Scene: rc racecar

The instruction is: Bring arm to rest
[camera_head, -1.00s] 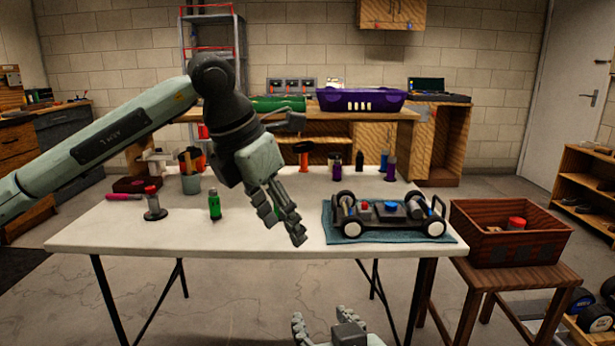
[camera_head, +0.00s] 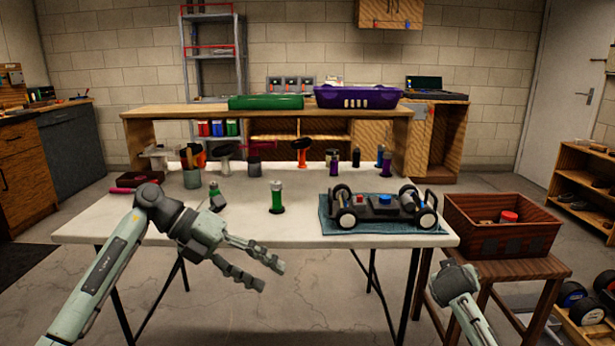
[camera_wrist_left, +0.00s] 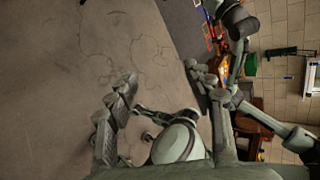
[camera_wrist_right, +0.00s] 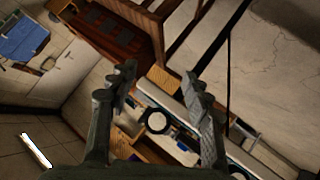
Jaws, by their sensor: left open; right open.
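In the head view my left gripper (camera_head: 272,276) is open and empty, low in front of the white table's front edge. Its spread fingers also show in the left wrist view (camera_wrist_left: 160,78), with bare floor and other arm links beyond. My right gripper (camera_head: 455,280) is in front of the wooden stool at the lower right of the head view; its fingers are hard to make out there. The right wrist view shows its fingers apart and empty (camera_wrist_right: 160,75). Neither gripper touches an object.
The white table (camera_head: 110,222) holds an RC car (camera_head: 385,208) on a blue mat (camera_head: 330,229), a green-and-white bottle (camera_head: 277,198) and several small tools and bottles. A brown crate (camera_head: 500,240) with a red-capped item stands on the stool (camera_head: 535,268). Floor before the table is open.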

